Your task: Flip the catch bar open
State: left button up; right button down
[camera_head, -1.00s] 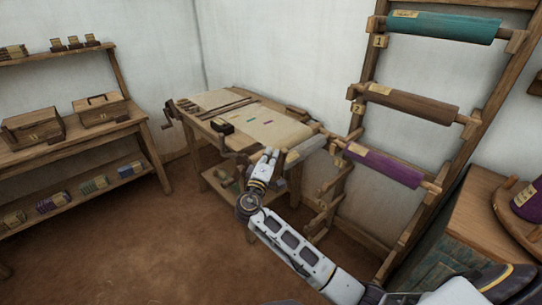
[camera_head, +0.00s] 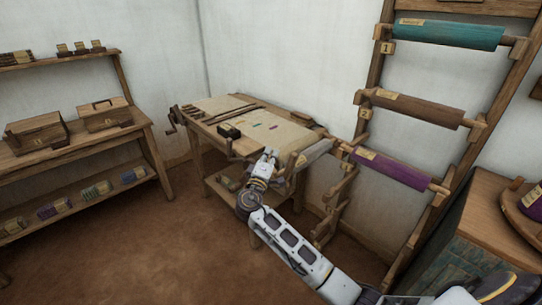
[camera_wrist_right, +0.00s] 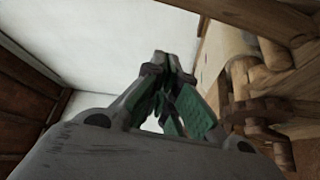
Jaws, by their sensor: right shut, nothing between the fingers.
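The wooden loom (camera_head: 215,178) stands at the middle, its top covered by a pale cloth (camera_head: 270,135). My right gripper (camera_head: 270,154) is at the loom's near front edge, beside a pale roll (camera_head: 315,152). In the right wrist view its green-padded fingers (camera_wrist_right: 172,62) are together with nothing between them. Wooden loom parts (camera_wrist_right: 272,75) with rounded ends lie to the right of the fingers there, and I see no clear contact. I cannot single out the catch bar; it is too small or hidden by the gripper. My left gripper is out of view.
A wooden rack (camera_head: 362,140) with teal, brown and purple rolls stands at the right, close to the loom. A bench (camera_head: 75,145) with boxes stands at the left. A cabinet (camera_head: 480,225) is at the lower right. The floor in front is clear.

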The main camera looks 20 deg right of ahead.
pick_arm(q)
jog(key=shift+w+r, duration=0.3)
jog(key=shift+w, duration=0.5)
pick_arm(e)
jog(key=v, duration=0.9)
jog(key=shift+s+d, duration=0.2)
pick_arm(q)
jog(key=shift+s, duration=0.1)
pick_arm(e)
jog(key=shift+r, duration=0.1)
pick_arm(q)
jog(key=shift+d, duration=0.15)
